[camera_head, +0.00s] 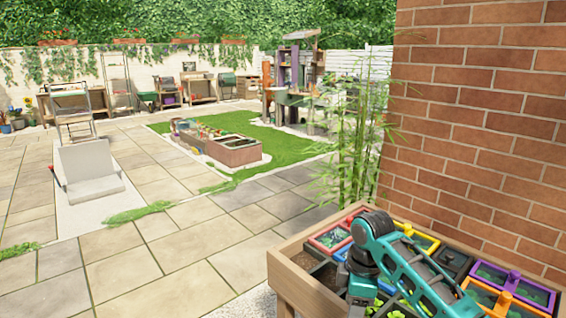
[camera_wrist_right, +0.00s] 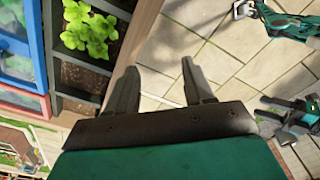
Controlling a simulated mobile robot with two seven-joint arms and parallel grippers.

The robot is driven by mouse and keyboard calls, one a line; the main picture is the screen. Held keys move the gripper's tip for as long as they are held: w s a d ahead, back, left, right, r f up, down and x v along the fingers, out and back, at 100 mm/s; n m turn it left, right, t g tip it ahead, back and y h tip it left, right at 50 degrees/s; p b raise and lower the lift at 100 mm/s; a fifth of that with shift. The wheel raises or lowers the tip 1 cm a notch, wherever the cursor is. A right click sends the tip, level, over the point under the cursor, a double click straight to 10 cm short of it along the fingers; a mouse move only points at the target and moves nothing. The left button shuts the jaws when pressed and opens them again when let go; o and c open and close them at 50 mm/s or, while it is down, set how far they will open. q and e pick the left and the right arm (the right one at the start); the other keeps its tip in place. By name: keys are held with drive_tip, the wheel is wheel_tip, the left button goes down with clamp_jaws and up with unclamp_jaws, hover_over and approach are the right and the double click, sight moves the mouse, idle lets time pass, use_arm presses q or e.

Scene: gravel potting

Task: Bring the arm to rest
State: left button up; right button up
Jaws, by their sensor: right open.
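My right arm reaches in over the wooden planter (camera_head: 290,283) at the lower right of the head view; its fingers cannot be made out there. In the right wrist view my right gripper (camera_wrist_right: 158,66) has its two dark fingers apart with nothing between them. It is beside the planter's wooden edge (camera_wrist_right: 140,28), with paving behind the fingers. A teal and grey arm end at the top right of the wrist view looks like my left gripper (camera_wrist_right: 244,9); it is too small to tell its jaws.
The planter holds coloured framed trays, among them a purple one (camera_head: 515,284). A dark divided tray (camera_wrist_right: 75,70) holds a green plant (camera_wrist_right: 88,28). A brick wall (camera_head: 490,130) stands close behind the planter, with bamboo (camera_head: 355,150) beside it. Open paving (camera_head: 120,265) lies left.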

drive_tip(key=s+a+f+m+t+y, duration=0.1)
drive_tip(key=s+f+m, duration=0.25)
drive_tip(key=s, duration=0.45)
drive_tip(key=s+a+f+m, duration=0.1)
drive_tip(key=s+f+m, duration=0.3)
drive_tip(key=s, duration=0.5)
drive_tip(key=s+d+r+m+t+h, duration=0.25)
drive_tip(key=s+d+m, duration=0.5)
drive_tip(key=s, duration=0.65)
drive_tip(key=w+a+f+n+t+y, duration=0.1)
drive_tip(key=w+a+f+t+y, duration=0.1)
drive_tip(key=w+f+t, duration=0.5)
drive_tip(key=shift+w+f+n+y, duration=0.35)
drive_tip(key=shift+f+n, duration=0.05)
drive_tip(key=shift+f, duration=0.5)
